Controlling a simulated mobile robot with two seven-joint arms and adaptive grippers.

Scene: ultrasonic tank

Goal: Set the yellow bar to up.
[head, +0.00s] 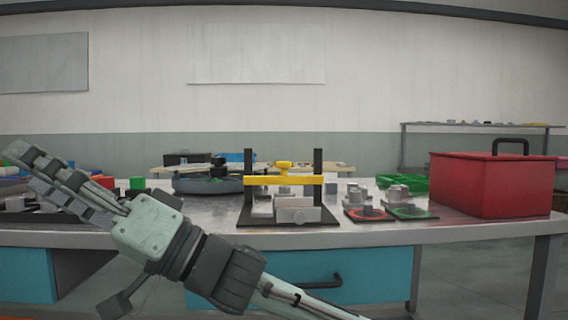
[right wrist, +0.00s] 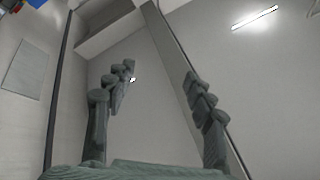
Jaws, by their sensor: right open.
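The yellow bar (head: 275,180) lies level across two upright black posts (head: 318,165) in the head view, with a yellow knob (head: 284,165) on top. It sits roughly midway up the posts, with post showing above it. Below it, pale metal blocks (head: 298,209) stand on a black base plate (head: 290,223). My right gripper (head: 30,170) is at the far left, in front of the table and well away from the bar. Its fingers are spread and empty, also in the right wrist view (right wrist: 160,82), which faces wall and ceiling. My left gripper is out of view.
Right of the stand are a red-ringed pad (head: 367,214) and a green-ringed pad (head: 410,212) with metal parts, a green tray (head: 403,182) and a red box (head: 490,187). A round grey dish (head: 205,185) stands left. My right arm crosses before the table edge (head: 400,234).

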